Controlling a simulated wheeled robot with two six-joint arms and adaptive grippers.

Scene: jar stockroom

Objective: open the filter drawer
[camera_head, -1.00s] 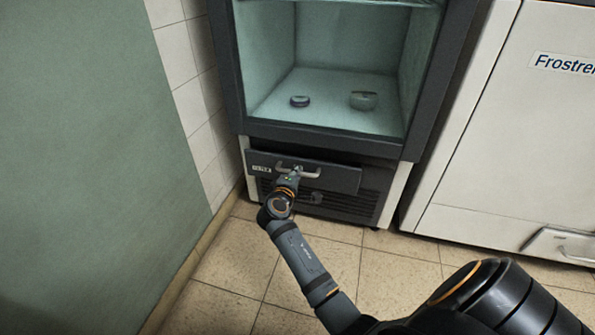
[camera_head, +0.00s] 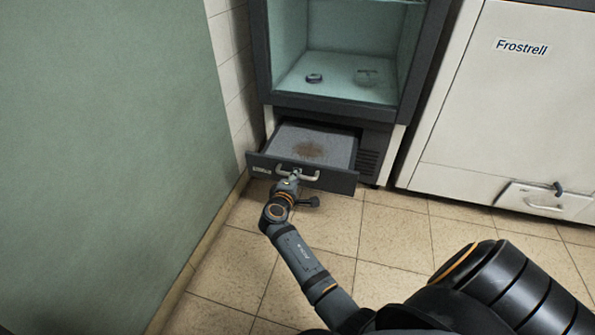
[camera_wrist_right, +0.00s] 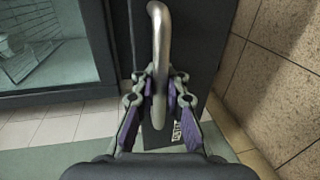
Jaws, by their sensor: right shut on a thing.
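The filter drawer (camera_head: 335,181) is pulled out from the base of the glass-fronted cabinet. Inside it lies a grey filter mat (camera_head: 290,137) with a brown stain in the middle. The drawer's metal bar handle (camera_head: 312,177) is on its dark front. My right gripper (camera_head: 293,175) is shut on this handle. In the right wrist view, the two fingers of my right gripper (camera_wrist_right: 158,95) stand on either side of the handle (camera_wrist_right: 158,40). My left gripper is not in view.
A green wall (camera_head: 110,150) is close on the left. A white Frostrell unit (camera_head: 500,110) stands at right. The tiled floor (camera_head: 400,235) before the drawer is clear.

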